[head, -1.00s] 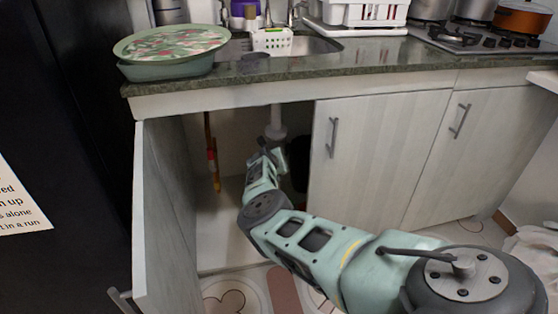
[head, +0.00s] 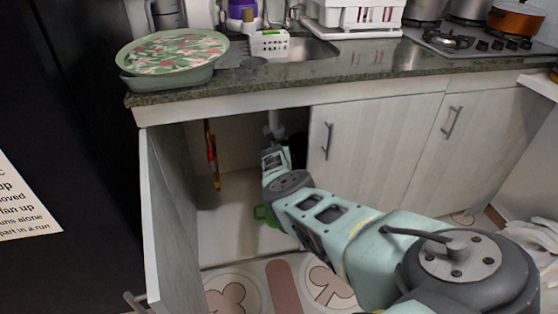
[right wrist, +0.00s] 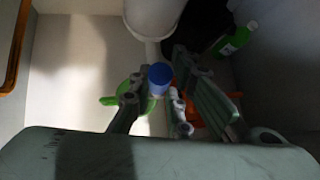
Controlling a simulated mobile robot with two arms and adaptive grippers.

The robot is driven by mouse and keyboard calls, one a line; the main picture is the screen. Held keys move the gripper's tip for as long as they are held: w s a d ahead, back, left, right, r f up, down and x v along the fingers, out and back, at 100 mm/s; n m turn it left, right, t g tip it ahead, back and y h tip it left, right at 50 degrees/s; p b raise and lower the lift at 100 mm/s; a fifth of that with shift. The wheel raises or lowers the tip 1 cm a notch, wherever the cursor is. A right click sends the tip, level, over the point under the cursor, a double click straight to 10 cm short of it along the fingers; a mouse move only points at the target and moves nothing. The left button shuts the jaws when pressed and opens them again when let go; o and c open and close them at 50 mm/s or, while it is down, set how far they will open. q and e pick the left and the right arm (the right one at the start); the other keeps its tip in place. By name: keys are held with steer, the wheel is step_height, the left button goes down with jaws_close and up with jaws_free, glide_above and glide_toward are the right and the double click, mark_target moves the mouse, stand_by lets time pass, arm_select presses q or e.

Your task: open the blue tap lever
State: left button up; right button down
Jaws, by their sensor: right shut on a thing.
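In the right wrist view a blue cap-like piece (right wrist: 159,73), which looks like the tap lever, sits between the fingertips of my right gripper (right wrist: 157,93). The fingers are closed on it from both sides. A pale stem shows just below the blue piece. The way the lever points and its valve cannot be made out. In the head view my right arm reaches into the open cabinet under the sink, and the fingers and blue lever are hidden there. My left gripper is not in view.
A white drain pipe (right wrist: 153,14) hangs just beyond the gripper. A green object (right wrist: 117,101), an orange object (right wrist: 191,119) and a green bottle (right wrist: 236,39) are near it. The open cabinet door (head: 171,219) bounds the left side, a closed door (head: 369,150) the right.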

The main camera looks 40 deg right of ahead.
steer(key=shift+w+a, duration=0.2)
steer(key=shift+a, duration=0.1)
stand_by(0.4)
steer(key=c, duration=1.7)
jaws_free()
steer(key=shift+f, duration=0.1)
steer(key=shift+d, duration=0.1)
steer(key=shift+d, duration=0.1)
steer(key=shift+r, duration=0.2)
steer(key=shift+a+r, duration=0.1)
steer(key=shift+a, duration=0.1)
steer(key=s+a, duration=0.9)
steer(key=shift+r, duration=0.15)
